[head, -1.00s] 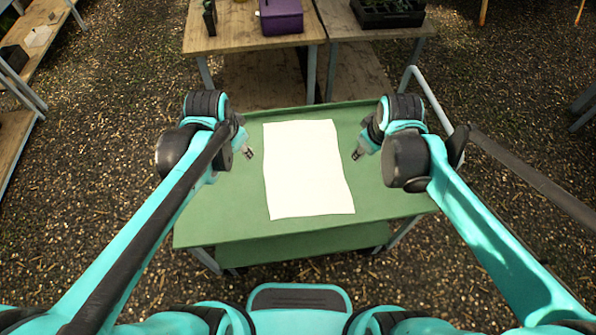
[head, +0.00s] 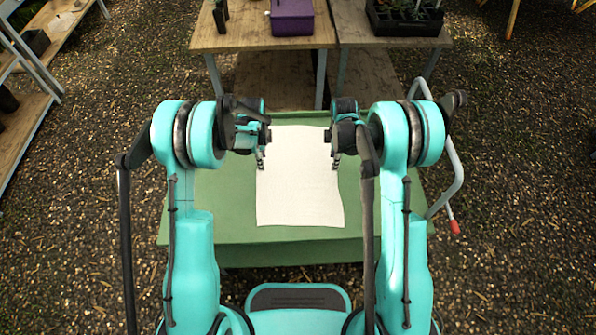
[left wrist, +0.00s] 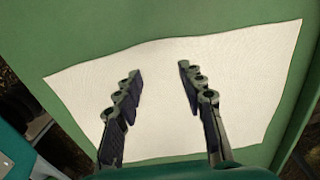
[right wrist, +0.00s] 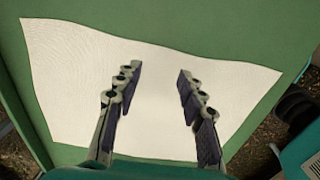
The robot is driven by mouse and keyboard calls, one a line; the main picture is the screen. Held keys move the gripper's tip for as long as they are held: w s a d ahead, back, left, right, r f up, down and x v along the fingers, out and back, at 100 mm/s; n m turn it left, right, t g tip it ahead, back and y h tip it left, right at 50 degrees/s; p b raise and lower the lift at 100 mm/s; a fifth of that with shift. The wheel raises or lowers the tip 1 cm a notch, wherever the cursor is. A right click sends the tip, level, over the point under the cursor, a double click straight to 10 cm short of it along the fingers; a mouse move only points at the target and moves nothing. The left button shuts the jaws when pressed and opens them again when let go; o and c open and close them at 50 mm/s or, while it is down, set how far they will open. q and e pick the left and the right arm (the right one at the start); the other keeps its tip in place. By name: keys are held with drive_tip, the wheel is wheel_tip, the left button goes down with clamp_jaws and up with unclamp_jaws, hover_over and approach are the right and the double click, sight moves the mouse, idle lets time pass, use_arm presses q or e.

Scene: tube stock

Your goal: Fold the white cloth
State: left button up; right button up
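The white cloth (head: 300,195) lies flat and spread out on the green table (head: 205,212). It also fills much of the left wrist view (left wrist: 220,60) and the right wrist view (right wrist: 75,75). My left gripper (head: 260,166) is at the cloth's left edge, and my right gripper (head: 335,165) is at its right edge. In the left wrist view the left fingers (left wrist: 160,75) are apart with only cloth behind them. In the right wrist view the right fingers (right wrist: 160,78) are also apart and empty. I cannot tell whether the fingertips touch the cloth.
A shelf (head: 25,125) is at the far left. The green table is bare around the cloth.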

sight(264, 172)
use_arm(q)
drive_tip(key=shift+f, duration=2.6)
use_arm(e)
drive_tip(key=shift+f, duration=2.6)
use_arm(q)
drive_tip(key=shift+f, duration=0.25)
use_arm(e)
drive_tip(key=shift+f, duration=0.25)
use_arm(q)
drive_tip(key=c, duration=0.5)
use_arm(e)
drive_tip(key=shift+r, duration=0.1)
drive_tip(key=c, duration=0.5)
use_arm(q)
drive_tip(key=shift+f, duration=0.1)
clamp_jaws()
use_arm(e)
clamp_jaws()
